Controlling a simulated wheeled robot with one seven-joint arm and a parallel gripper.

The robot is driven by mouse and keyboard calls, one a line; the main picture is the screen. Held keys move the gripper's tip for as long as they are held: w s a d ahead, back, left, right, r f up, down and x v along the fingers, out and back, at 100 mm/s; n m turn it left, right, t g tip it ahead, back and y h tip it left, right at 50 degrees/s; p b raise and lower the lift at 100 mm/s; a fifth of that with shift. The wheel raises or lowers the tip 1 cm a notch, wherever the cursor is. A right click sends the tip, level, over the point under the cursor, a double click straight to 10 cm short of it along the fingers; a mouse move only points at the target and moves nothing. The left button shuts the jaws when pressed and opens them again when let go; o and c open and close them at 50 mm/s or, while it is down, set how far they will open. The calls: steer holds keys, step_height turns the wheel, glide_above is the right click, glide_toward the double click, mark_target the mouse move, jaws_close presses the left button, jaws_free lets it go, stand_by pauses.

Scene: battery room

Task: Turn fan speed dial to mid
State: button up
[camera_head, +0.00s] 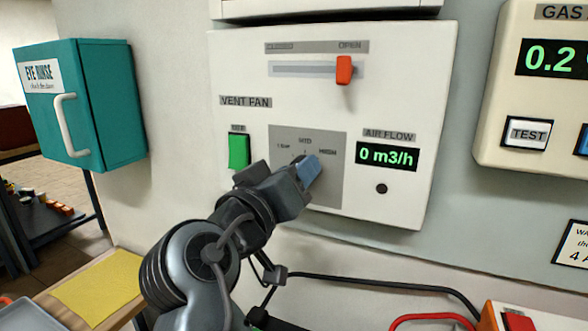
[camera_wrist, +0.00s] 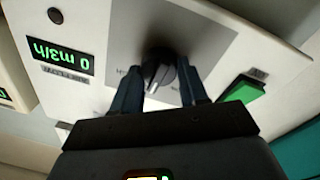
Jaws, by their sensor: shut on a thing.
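The fan speed dial is a dark round knob with a pale pointer line, seen in the wrist view (camera_wrist: 161,76). It sits on a grey plate (camera_head: 332,187) marked LOW, MID and HIGH on the white vent fan panel. My gripper (camera_head: 307,168) reaches the plate from below and hides the dial in the head view. In the wrist view my gripper's two dark fingers (camera_wrist: 158,66) stand on either side of the dial, shut on it. The pointer slants down and left in that upside-down view. I cannot tell exactly which mark it meets.
The air flow display (camera_head: 387,156) reads 0 m3/h. A green switch (camera_head: 239,151) is left of the dial, and a red slider (camera_head: 344,70) sits above, near OPEN. A teal eye rinse cabinet (camera_head: 110,105) hangs left; a gas panel (camera_head: 500,100) hangs right.

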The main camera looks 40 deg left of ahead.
steer(key=shift+n, duration=0.5)
steer(key=o, duration=1)
steer(key=shift+o, duration=0.2)
steer(key=b+v, duration=0.1)
steer(key=v, duration=0.6)
steer(key=shift+s, duration=0.4)
steer(key=shift+f, duration=0.1)
